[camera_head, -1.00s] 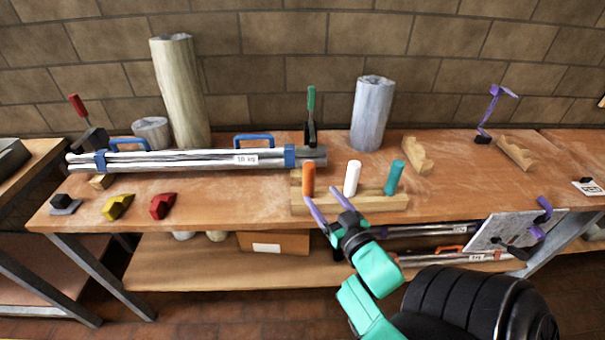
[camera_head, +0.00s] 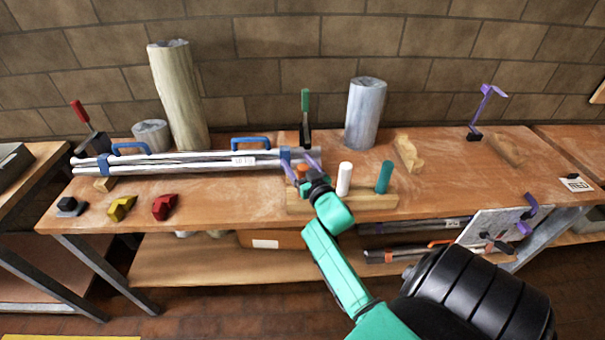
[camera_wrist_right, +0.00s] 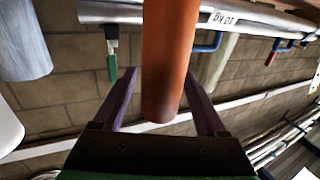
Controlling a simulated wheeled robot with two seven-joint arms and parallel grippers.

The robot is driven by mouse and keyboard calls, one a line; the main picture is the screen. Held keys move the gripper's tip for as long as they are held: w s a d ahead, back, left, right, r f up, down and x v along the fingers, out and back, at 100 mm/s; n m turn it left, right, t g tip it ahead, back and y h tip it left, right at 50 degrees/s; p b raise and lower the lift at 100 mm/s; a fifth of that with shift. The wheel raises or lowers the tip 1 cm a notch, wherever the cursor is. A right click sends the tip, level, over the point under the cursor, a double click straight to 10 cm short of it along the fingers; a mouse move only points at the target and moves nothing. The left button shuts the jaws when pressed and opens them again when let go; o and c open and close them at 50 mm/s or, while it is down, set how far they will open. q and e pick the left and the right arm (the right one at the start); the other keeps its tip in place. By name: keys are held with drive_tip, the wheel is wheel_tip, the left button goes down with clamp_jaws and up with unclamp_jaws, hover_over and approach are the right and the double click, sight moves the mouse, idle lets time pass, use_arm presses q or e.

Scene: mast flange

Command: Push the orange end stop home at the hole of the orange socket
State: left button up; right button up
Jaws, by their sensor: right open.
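The orange end stop (camera_head: 303,171) is an orange cylinder at the left end of the wooden block (camera_head: 368,201), partly hidden by my right gripper. My right gripper (camera_head: 302,162) is open, with its two purple fingers on either side of the orange end stop. In the right wrist view the orange cylinder (camera_wrist_right: 169,60) passes between the spread fingers (camera_wrist_right: 160,100), with gaps showing at both sides. I cannot make out the orange socket or its hole. My left gripper is not in view.
A white peg (camera_head: 344,178) and a teal peg (camera_head: 383,177) stand on the same block, right of the gripper. A bundle of metal tubes (camera_head: 190,163) lies behind to the left. A green-handled clamp (camera_head: 305,118) stands behind. The bench front right of the block is clear.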

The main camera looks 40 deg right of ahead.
drive_tip(key=shift+s, duration=0.1)
clamp_jaws()
idle(1.2)
